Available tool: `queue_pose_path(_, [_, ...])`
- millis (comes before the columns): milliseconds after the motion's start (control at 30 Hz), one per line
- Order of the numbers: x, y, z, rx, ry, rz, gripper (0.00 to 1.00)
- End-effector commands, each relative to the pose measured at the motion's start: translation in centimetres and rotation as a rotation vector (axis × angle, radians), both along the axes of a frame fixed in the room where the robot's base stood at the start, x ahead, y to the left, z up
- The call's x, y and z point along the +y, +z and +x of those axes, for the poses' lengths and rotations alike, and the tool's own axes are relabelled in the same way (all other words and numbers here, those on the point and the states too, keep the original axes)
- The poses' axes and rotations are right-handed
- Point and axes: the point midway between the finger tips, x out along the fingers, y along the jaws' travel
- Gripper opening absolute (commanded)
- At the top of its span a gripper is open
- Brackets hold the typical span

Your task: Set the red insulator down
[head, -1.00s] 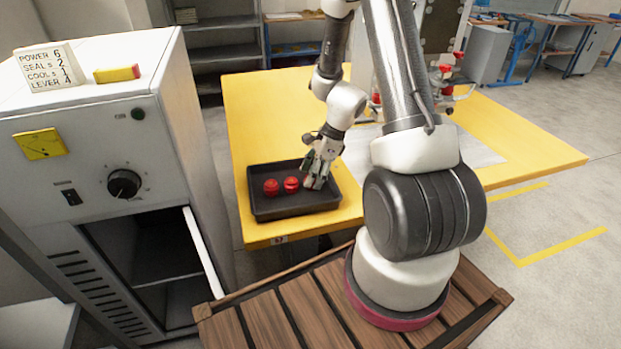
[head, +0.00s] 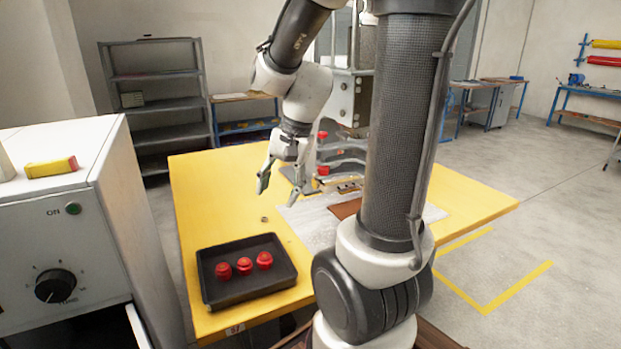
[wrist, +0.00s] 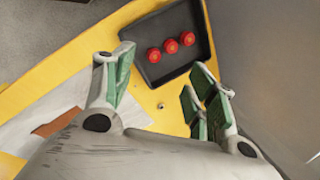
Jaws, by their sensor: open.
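Three red insulators stand in a row in the black tray: a left one (head: 223,271), a middle one (head: 244,266) and a right one (head: 264,260). They also show in the wrist view (wrist: 171,47). The tray (head: 290,281) lies on the near left part of the yellow table (head: 200,190). My gripper (head: 278,194) is open and empty, above the table and behind the tray. Its fingers with green pads are spread apart in the wrist view (wrist: 155,88), and nothing is between them. The insulators are apart from the fingers.
A small metal nut-like piece (head: 264,219) lies on the table between tray and gripper. A pale sheet with a brown patch (head: 345,209) and a machine with red parts (head: 345,95) are to the right. A grey cabinet (head: 90,230) stands at the left.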

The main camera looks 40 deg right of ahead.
Motion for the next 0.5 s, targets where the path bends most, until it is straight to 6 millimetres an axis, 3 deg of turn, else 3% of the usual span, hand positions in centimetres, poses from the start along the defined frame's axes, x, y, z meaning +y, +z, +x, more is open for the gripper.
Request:
queue_pose_path(33, [0.4, 1.9, -1.7, -0.055, 0.124, -0.054, 0.56])
queue_pose_path(200, [0.4, 5.8, -7.1, -0.186, 0.522, -0.251, 0.56])
queue_pose_path(333, [-0.1, 7.2, -10.0, -0.245, 0.731, -0.372, 0.56])
queue_pose_path(500, [-0.5, 7.9, -11.7, -0.276, 0.858, -0.453, 0.56])
